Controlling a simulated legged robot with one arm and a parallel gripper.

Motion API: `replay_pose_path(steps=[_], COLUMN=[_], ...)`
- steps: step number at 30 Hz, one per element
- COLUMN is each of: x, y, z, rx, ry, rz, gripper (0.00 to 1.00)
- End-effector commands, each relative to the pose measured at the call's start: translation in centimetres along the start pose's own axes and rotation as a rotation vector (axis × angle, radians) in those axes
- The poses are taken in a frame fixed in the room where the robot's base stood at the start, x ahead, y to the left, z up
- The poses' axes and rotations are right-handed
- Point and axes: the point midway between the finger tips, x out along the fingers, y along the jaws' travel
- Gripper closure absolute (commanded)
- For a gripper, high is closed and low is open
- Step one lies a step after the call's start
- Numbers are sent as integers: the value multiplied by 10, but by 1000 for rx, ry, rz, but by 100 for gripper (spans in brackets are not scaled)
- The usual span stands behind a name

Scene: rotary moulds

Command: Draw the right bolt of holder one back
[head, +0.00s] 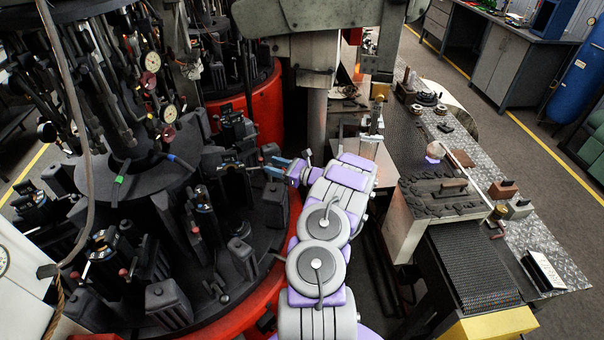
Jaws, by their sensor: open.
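My gripper (271,167) has blue fingers and reaches left from my purple and grey arm, at the right edge of the black rotary machine. It is open. Its fingertips are close to a dark mould holder (228,168) with a small pale handle on top; I cannot tell whether they touch it. A thin bar sticks out of this holder's right side towards the fingers; I cannot tell for certain that it is the right bolt. No number shows on the holders, so I cannot tell which one is holder one. Small parts are dark and hard to separate.
More dark holders stand around the machine, such as one at the lower left (104,245). A red base ring (288,215) edges the machine. A hose (75,130) hangs at the left. A workbench (535,240) with a sand-filled box (412,240) stands right of my arm.

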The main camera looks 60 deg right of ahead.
Motion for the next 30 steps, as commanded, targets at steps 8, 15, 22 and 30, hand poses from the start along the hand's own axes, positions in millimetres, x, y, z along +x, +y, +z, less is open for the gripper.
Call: replay_pose_path(steps=[8, 15, 22, 30], x=[-63, -105, -121, -122], y=[-3, -2, -2, -3], z=[-1, -1, -2, -2], rx=[0, -2, 1, 2], ry=[1, 0, 1, 1], rz=[-4, -2, -1, 0], gripper=[55, 55, 55, 55])
